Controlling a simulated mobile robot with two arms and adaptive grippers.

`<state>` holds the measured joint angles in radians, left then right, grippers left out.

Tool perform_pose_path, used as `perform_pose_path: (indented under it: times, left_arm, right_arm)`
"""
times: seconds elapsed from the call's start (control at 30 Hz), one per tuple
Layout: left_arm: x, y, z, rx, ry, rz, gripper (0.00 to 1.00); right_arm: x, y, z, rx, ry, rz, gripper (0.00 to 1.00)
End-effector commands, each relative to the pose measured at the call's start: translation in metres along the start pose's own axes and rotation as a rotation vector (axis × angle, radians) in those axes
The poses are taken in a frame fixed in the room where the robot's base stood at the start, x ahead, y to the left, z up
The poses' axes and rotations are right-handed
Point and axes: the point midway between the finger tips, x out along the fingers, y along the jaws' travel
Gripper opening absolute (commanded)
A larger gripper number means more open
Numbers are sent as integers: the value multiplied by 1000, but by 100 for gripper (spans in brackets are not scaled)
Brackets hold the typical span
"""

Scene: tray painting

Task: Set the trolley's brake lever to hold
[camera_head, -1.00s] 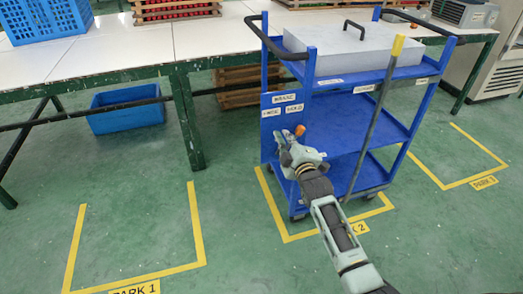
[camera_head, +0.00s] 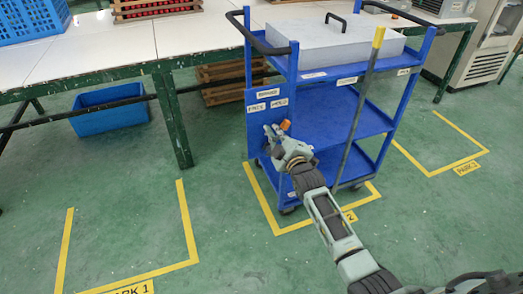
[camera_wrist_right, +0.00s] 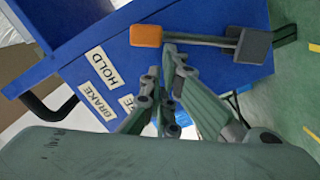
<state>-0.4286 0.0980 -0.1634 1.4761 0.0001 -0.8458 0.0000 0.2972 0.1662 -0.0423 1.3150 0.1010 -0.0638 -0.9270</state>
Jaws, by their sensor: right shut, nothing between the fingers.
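The brake lever has an orange knob (camera_head: 285,125) and stands on the end panel of the blue trolley (camera_head: 259,140). In the right wrist view its orange knob (camera_wrist_right: 147,36) sits on a thin rod from a dark grey pivot block (camera_wrist_right: 252,45). The lever tilts to the side of the HOLD label (camera_wrist_right: 103,67). A BRAKE label (camera_wrist_right: 97,107) is beside it; a third label is partly hidden by my fingers. My right gripper (camera_head: 271,130) is shut and empty, fingertips close to the rod by the knob; contact is unclear. My left gripper is not seen.
A grey lidded case (camera_head: 335,45) rests on the trolley top. A grey pole with a yellow tip (camera_head: 378,37) stands at its near side. Work tables (camera_head: 110,65) stand behind. Yellow-marked bays lie either side, with clear green floor at left.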

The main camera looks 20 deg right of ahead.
Motion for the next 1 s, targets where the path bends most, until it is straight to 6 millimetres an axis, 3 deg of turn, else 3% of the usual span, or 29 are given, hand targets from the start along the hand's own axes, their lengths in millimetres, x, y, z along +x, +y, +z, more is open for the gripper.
perform_pose_path:
  times: [0.6,1.0]
  left_arm:
    - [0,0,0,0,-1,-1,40]
    - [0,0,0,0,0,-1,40]
  right_arm:
    - [-104,-1,1,0,-1,-2,0]
    - [-117,0,0,1,-1,0,0]
